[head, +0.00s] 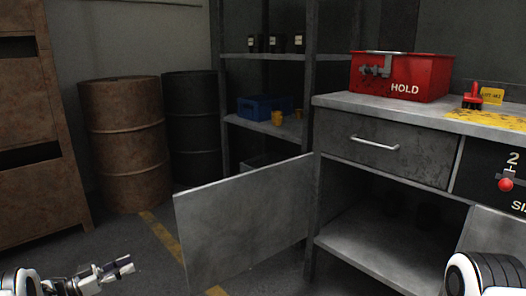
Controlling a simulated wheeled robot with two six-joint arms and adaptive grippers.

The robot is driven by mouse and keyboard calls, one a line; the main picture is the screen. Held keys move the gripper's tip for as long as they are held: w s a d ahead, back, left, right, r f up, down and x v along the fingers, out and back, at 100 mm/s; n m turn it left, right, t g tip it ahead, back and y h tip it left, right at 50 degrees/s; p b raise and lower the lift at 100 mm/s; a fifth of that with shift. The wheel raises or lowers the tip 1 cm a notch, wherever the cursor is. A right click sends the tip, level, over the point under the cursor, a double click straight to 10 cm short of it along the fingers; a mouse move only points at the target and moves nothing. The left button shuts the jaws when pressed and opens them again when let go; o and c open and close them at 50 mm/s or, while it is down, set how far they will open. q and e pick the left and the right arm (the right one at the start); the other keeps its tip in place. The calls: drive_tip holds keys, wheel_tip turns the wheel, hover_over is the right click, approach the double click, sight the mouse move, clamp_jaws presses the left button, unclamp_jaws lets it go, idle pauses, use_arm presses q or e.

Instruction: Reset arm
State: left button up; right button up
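My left gripper (126,265) is low at the left, over the dark floor. It points to the right and touches nothing that I can see. Its fingers are small and seen at an angle, so I cannot tell how far apart they are. No object shows in it. Part of my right arm (488,274) shows at the bottom right corner, in front of the bench. Its gripper is outside the picture.
A grey cabinet door (245,222) stands swung open between my arms. The bench (335,102) carries a red HOLD box (398,78). Its drawer (385,150) is shut. Rusty (124,145) and dark (190,125) barrels stand behind. Floor near my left gripper is clear.

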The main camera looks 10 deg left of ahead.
use_arm(q)
drive_tip(key=w+d+f+n+t+y+p, duration=0.1)
drive_tip(key=d+f+n+y, duration=0.3)
drive_tip(key=d, duration=0.3)
drive_tip(key=w+d+f+n+t+y, duration=0.1)
drive_tip(key=d+f+n+y, duration=0.15)
drive_tip(key=d+f, duration=0.35)
drive_tip(key=s+d+f+n+g+y, duration=0.3)
drive_tip(key=s+d+f+g, duration=0.25)
drive_tip(key=s+d, duration=0.35)
drive_tip(key=s+d+g+y+p, duration=0.3)
drive_tip(key=s+g, duration=0.7)
drive_tip(key=s, duration=2.1)
wheel_tip(320, 180, up, 37)
drive_tip(key=d+p, duration=0.1)
drive_tip(key=p, duration=3.5)
drive_tip(key=shift+s+r+m+y+p, duration=0.15)
drive_tip(key=shift+r+m+y+p, duration=0.05)
drive_tip(key=shift+m+y+p, duration=0.2)
drive_tip(key=shift+a, duration=0.1)
